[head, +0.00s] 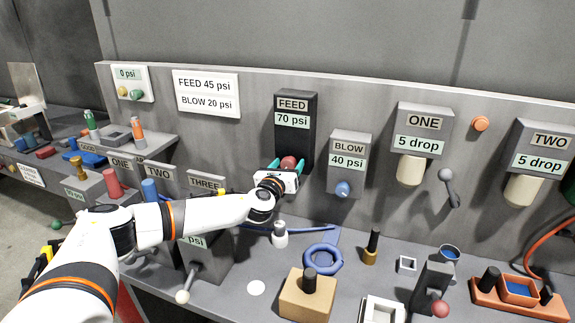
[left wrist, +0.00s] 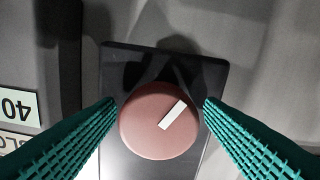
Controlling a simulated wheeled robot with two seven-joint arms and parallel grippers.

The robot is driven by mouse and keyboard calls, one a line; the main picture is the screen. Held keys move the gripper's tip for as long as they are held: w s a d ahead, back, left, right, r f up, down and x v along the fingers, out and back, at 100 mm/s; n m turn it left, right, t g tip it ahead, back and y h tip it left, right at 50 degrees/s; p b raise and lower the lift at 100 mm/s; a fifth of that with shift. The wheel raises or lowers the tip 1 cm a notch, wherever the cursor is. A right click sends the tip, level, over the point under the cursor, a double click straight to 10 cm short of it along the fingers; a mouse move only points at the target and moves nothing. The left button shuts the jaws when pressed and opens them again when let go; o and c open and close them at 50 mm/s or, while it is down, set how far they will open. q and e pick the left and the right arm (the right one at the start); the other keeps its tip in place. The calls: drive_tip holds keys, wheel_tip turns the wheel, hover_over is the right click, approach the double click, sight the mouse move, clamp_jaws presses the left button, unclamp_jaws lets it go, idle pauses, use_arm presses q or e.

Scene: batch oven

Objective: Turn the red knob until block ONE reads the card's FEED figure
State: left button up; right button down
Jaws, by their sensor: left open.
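The red knob (head: 288,162) sits on the front of the black FEED block (head: 295,136), whose display reads 70 psi. My left gripper (head: 287,166) is open, its teal fingers on either side of the knob. In the left wrist view the round red knob (left wrist: 150,132) has a white pointer mark slanting to the upper right. The fingers (left wrist: 160,104) flank it there; I cannot tell whether they touch it. The card (head: 207,94) reads FEED 45 psi and BLOW 20 psi. Block ONE (head: 421,128) on the panel reads 5 drop. My right gripper is not in view.
A BLOW block (head: 349,150) with a blue knob (head: 342,189) reads 40 psi, just right of FEED. Block TWO (head: 540,147) reads 5 drop. A grey lever (head: 447,178) stands beside block ONE. The bench below holds a blue ring (head: 323,259) and a wooden block (head: 304,299).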

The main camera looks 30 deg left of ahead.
use_arm(q)
drive_tip(key=shift+w, duration=0.1)
drive_tip(key=shift+c, duration=0.2)
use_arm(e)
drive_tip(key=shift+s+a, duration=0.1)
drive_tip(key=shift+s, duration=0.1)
use_arm(q)
drive_tip(key=c, duration=0.9)
drive_tip(key=shift+c, duration=0.2)
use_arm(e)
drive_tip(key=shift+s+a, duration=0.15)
use_arm(q)
drive_tip(key=shift+f, duration=0.1)
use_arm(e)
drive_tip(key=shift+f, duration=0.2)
use_arm(q)
drive_tip(key=n+b, duration=0.2)
drive_tip(key=n, duration=0.1)
drive_tip(key=shift+f, duration=0.1)
drive_tip(key=n+b, duration=0.2)
drive_tip(key=n, duration=0.2)
drive_tip(key=shift+n, duration=0.3)
drive_tip(key=n+b, duration=0.1)
drive_tip(key=n, duration=0.2)
drive_tip(key=shift+n+b, duration=0.35)
drive_tip(key=shift+n, duration=1.65)
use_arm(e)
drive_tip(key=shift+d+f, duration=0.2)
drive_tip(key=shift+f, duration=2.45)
